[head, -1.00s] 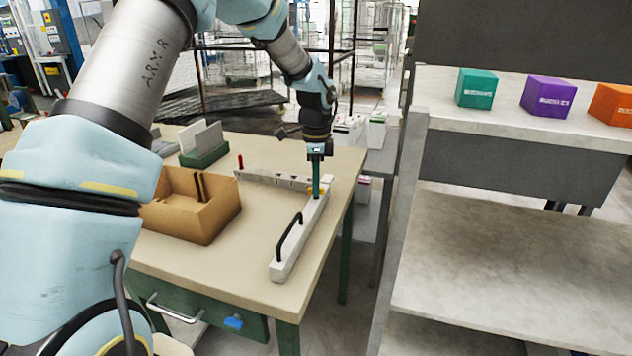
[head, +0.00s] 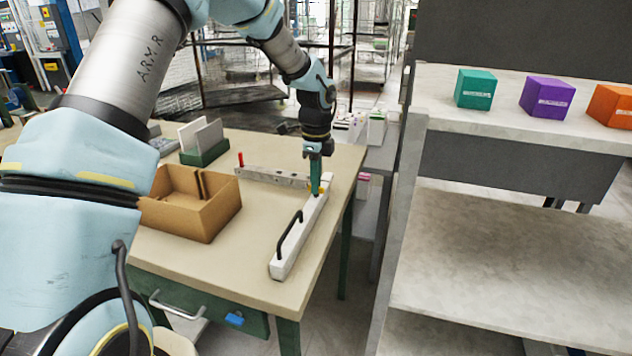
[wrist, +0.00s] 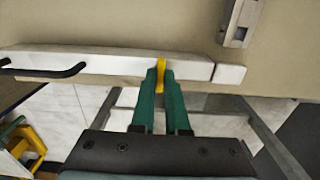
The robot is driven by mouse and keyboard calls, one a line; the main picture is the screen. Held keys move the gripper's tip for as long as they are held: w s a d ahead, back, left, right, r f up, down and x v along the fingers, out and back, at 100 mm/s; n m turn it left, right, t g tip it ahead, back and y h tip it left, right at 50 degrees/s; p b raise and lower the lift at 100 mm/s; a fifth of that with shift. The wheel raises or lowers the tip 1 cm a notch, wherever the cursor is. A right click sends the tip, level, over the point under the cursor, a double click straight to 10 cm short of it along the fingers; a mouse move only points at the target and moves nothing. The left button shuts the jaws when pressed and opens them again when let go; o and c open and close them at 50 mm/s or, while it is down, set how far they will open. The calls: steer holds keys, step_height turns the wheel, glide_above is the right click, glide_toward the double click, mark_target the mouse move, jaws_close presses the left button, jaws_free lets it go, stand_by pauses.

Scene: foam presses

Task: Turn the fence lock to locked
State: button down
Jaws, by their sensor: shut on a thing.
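The fence is a long white bar (head: 303,235) with a black handle (head: 289,236), lying along the right side of the table. The yellow fence lock (head: 323,188) is a small lever near the bar's far end. My gripper (head: 315,192) reaches down to it with green fingers. In the wrist view, my gripper (wrist: 162,80) is shut on the yellow lock (wrist: 161,72), which stands upright between the fingertips, against the white bar (wrist: 110,62). The fingers hide part of the lock, and its locked or unlocked marking cannot be read.
A grey rail (head: 275,176) with a red knob (head: 241,159) meets the bar's far part. A cardboard box (head: 205,215) and a green holder (head: 205,155) with white plates stand left on the table (head: 240,268). A grey shelf (head: 500,240) stands close to the right.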

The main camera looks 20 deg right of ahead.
steer(key=c, duration=0.9)
jaws_free()
step_height(320, 180, up, 11)
steer(key=b, duration=0.2)
steer(key=shift+b, duration=0.4)
steer(key=shift+f, duration=0.1)
steer(key=s+a+f+n, duration=0.1)
steer(key=a+f+n, duration=0.2)
steer(key=a+n, duration=1.45)
steer(key=s+a+f+n, duration=0.1)
steer(key=s+a+n, duration=0.1)
steer(key=a, duration=0.4)
steer(key=s+a+f+n+t, duration=0.1)
steer(key=s+a+n, duration=0.2)
steer(key=a, duration=0.3)
steer(key=s+a+f+n, duration=0.1)
steer(key=s+a+n, duration=0.2)
steer(key=a, duration=0.4)
steer(key=shift+s+t, duration=0.3)
steer(key=shift+s, duration=0.6)
